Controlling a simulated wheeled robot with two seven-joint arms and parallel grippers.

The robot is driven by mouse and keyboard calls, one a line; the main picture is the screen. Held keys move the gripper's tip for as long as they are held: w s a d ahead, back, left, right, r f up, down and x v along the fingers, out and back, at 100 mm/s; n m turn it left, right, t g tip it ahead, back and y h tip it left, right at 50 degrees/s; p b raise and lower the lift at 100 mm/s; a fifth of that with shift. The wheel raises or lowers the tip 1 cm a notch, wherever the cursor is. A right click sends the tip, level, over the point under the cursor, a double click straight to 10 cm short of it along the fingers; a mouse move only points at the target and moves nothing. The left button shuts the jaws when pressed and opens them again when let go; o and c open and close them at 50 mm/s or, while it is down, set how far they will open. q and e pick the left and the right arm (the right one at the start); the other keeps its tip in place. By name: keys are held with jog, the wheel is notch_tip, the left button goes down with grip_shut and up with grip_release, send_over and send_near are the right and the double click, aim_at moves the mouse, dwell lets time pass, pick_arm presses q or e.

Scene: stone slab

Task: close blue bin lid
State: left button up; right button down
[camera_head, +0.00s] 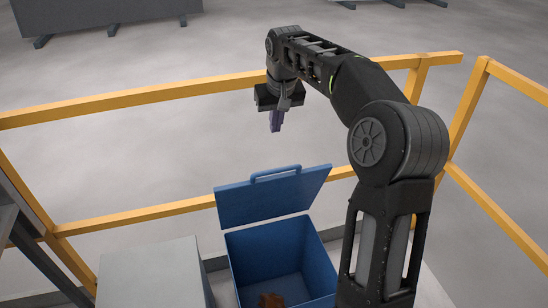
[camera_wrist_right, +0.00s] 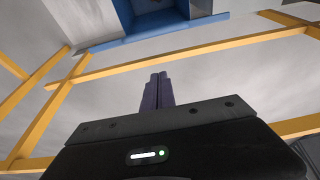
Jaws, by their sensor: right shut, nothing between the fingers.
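The blue bin (camera_head: 280,260) stands at the bottom centre of the head view, with a brown object (camera_head: 271,300) inside on its floor. Its blue lid (camera_head: 272,197) is hinged up at the far side and leans open, with a handle (camera_head: 275,173) along its top edge. My right gripper (camera_head: 276,122) is above and beyond the lid, pointing down, apart from it. Its fingers are shut together with nothing between them, as the right wrist view (camera_wrist_right: 157,80) also shows. In that view part of the blue bin and lid (camera_wrist_right: 150,32) shows at the top. My left gripper is out of view.
A yellow railing (camera_head: 130,97) runs behind the bin, with its lower bar passing near the lid. A grey box (camera_head: 152,272) stands left of the bin. The floor beyond the railing is mostly clear.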

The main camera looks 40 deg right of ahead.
jog(key=shift+f, duration=0.15)
jog(key=p, duration=0.2)
send_over(276, 177)
jog(key=f, duration=1)
jog(key=shift+w+d+f, duration=0.1)
jog(key=shift+w+f, duration=0.15)
jog(key=shift+f, duration=0.05)
jog(key=shift+s+f, duration=0.3)
jog(key=shift+f, duration=0.05)
